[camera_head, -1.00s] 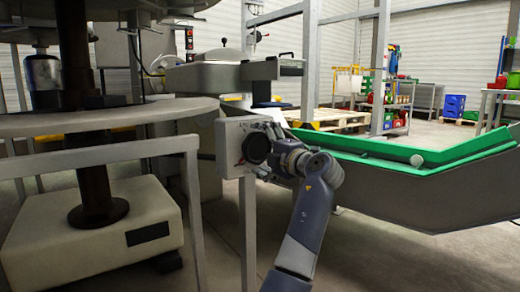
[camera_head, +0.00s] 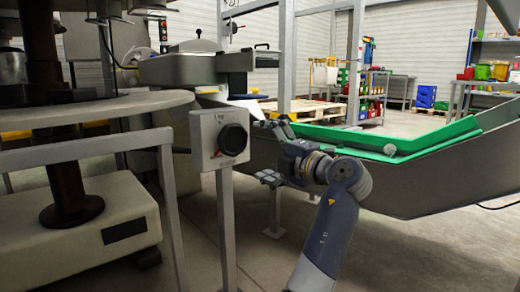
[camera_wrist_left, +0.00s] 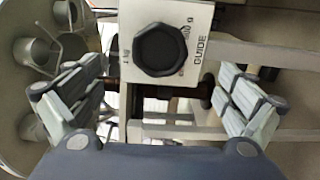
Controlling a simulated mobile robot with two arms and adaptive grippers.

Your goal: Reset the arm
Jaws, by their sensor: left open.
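My left gripper (camera_head: 272,153) is open and empty, to the right of a light grey control box (camera_head: 205,128) on a post. The box carries a round black knob (camera_head: 233,139). In the left wrist view the open fingers of my left gripper (camera_wrist_left: 150,100) stand to either side of the picture. The knob (camera_wrist_left: 160,50) sits between and beyond them, with the word GUIDE printed beside it. The fingers do not touch the knob. My right gripper is not in view.
A large round machine table (camera_head: 90,112) with grey rails (camera_head: 90,151) stands at the left. A grey trough with a green edge (camera_head: 400,150) runs along the right. A wooden pallet (camera_head: 318,110) and shelves with crates are farther back. Grey floor (camera_head: 400,250) is free at the lower right.

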